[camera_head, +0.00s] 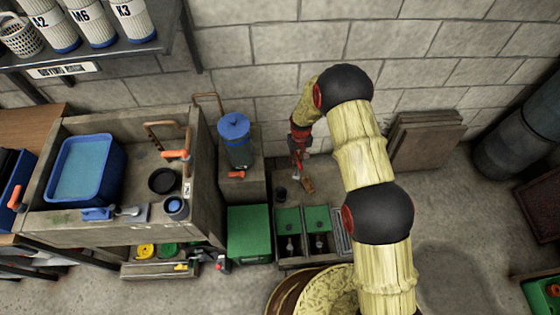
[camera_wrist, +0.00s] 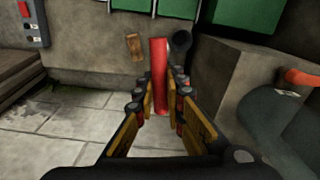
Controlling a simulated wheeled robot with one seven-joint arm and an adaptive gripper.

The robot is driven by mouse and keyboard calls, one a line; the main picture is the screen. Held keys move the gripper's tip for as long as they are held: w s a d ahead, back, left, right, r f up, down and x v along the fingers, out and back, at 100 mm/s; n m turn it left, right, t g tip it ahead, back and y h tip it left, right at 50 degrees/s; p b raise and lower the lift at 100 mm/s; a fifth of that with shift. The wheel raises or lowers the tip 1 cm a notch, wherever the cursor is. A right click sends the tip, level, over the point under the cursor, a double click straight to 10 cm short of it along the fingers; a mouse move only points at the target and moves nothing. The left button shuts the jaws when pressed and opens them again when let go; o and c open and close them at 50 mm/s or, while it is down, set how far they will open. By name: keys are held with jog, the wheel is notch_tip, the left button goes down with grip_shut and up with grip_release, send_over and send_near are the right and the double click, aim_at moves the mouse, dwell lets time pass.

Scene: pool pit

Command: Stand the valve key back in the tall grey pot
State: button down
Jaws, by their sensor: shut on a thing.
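My gripper (camera_head: 298,152) is in the middle of the head view, above the back of the low grey bench. In the wrist view its fingers (camera_wrist: 160,105) are closed around a red bar, the valve key (camera_wrist: 158,60), which points away from the camera between them. The key's far end lies close beside a small dark round pot (camera_wrist: 181,40), apparently the tall grey pot. That pot (camera_head: 281,193) also shows in the head view, left of and below my gripper. I cannot tell its height or whether the key touches it.
A brown block (camera_head: 307,184) lies right of the pot. A blue-lidded canister (camera_head: 235,140) and an orange handle (camera_head: 237,174) are to the left. Boards (camera_head: 425,140) lean on the wall at right.

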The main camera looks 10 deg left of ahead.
jog(key=s+a+f+n+p, duration=0.2)
jog(key=a+f+p, duration=0.1)
jog(key=a+f, duration=0.3)
notch_tip(320, 180, down, 8)
jog(key=a+b, duration=0.1)
jog(key=b, duration=0.5)
jog(key=shift+a, duration=0.2)
jog(key=shift+b, duration=0.5)
dwell(1.1)
